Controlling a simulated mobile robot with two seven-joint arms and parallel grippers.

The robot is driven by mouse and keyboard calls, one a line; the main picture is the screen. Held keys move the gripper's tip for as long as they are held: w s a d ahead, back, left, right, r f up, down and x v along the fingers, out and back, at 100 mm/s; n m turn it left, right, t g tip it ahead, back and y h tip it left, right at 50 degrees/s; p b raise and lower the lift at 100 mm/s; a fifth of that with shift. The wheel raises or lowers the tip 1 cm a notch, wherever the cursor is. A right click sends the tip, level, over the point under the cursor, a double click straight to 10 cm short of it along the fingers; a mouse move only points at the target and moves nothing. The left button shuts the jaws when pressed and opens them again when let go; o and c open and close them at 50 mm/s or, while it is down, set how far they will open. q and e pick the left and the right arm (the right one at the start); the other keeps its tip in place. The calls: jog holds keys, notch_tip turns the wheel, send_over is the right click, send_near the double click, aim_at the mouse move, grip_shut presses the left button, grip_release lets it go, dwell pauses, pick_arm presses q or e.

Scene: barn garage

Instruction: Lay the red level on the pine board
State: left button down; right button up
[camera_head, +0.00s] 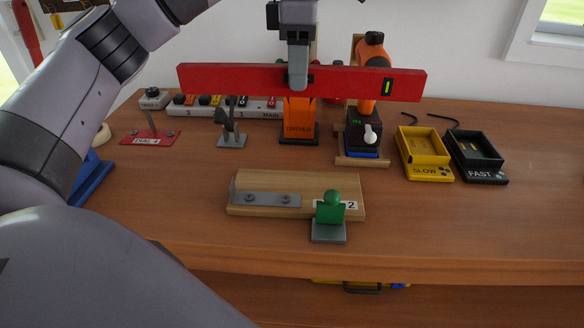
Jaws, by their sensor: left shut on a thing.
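The red level (218,79) is a long bar with a yellow-green vial near its right end. My left gripper (298,80) is shut on its middle and holds it in the air, roughly level, spanning left to right. The pine board (295,182) lies on the workbench below and nearer to me, apart from the level. A grey metal strip (266,199) with screws lies along its front left. A green-knobbed piece (330,208) on a grey base stands at its front right and partly hides a label ending in 2. My right gripper is out of view.
Behind the board stand an orange holder marked DRIVER (299,128) and an orange drill (366,88) on a black battery. Yellow SLOW (425,157) and black FAST (475,158) trays stand right. A red DIAL 4 plate (150,138) is left. The bench's front right is clear.

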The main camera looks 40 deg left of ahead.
pick_arm(q)
notch_tip(320, 180, down, 14)
jog(key=shift+r+b, duration=0.1)
jog(key=shift+b, duration=0.9)
notch_tip(320, 180, down, 5)
jog(key=shift+f, duration=0.1)
jog(key=shift+f, duration=0.15)
jog(key=c, duration=0.9)
grip_release()
